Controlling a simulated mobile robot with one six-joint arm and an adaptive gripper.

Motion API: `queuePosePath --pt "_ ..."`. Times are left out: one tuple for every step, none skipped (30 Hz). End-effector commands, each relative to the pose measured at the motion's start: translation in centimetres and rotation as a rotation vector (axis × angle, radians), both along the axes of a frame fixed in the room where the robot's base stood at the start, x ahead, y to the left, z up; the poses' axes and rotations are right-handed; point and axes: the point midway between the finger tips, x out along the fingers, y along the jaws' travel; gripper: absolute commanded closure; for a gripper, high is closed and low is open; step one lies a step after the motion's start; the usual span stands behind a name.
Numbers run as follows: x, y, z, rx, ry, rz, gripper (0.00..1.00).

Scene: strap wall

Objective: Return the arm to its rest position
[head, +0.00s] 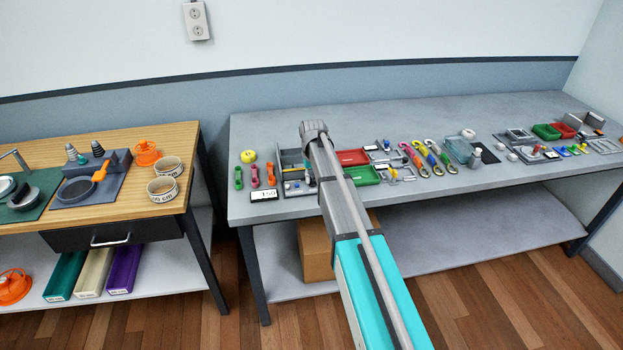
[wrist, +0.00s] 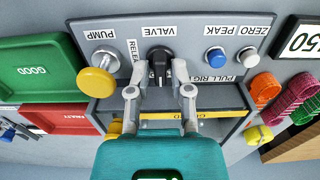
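My arm reaches forward over the grey bench in the head view, its wrist end above the test panel (head: 292,160). The gripper's fingers are hidden there. In the wrist view my gripper (wrist: 160,72) is open, its two fingers on either side of the black valve knob (wrist: 160,60) on the grey panel (wrist: 205,38). A small gap seems to show between each finger and the knob. Whether they touch is hard to tell.
A yellow pump knob (wrist: 98,82), blue button (wrist: 215,55) and white button (wrist: 248,57) sit beside the valve. Green tray (wrist: 35,60) and red tray (wrist: 50,120) lie close by. Coloured straps (head: 255,175) lie left of the panel. A wooden bench (head: 130,200) stands left.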

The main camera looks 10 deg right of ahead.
Motion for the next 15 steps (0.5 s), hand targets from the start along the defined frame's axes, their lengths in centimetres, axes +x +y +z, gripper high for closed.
queuePosePath --pt "-0.02 0.01 0.0 0.0 0.001 0.0 0.55" --pt "-0.04 0.01 0.0 0.0 0.001 0.0 0.5" --pt "-0.06 0.02 0.0 0.0 0.001 0.0 0.5" --pt "-0.07 0.02 0.0 0.0 0.002 -0.001 0.5" --pt "-0.07 0.03 -0.01 0.0 0.002 -0.001 0.5" --pt "-0.09 0.03 -0.01 0.0 0.002 -0.001 0.5" --pt "-0.1 0.03 -0.01 0.0 0.002 -0.001 0.5" --pt "-0.1 0.04 -0.01 0.0 0.002 -0.001 0.5" --pt "-0.12 0.04 -0.01 0.001 0.002 -0.001 0.5" --pt "-0.12 0.04 -0.01 0.001 0.003 -0.001 0.5" --pt "-0.12 0.05 -0.01 0.001 0.003 -0.001 0.5" --pt "-0.13 0.05 -0.01 0.001 0.003 -0.001 0.5" --pt "-0.22 0.05 -0.01 0.001 0.003 -0.001 0.5" --pt "-0.37 0.04 0.0 0.001 0.003 -0.001 0.5" --pt "-0.63 0.05 0.02 0.001 0.003 -0.001 0.5"
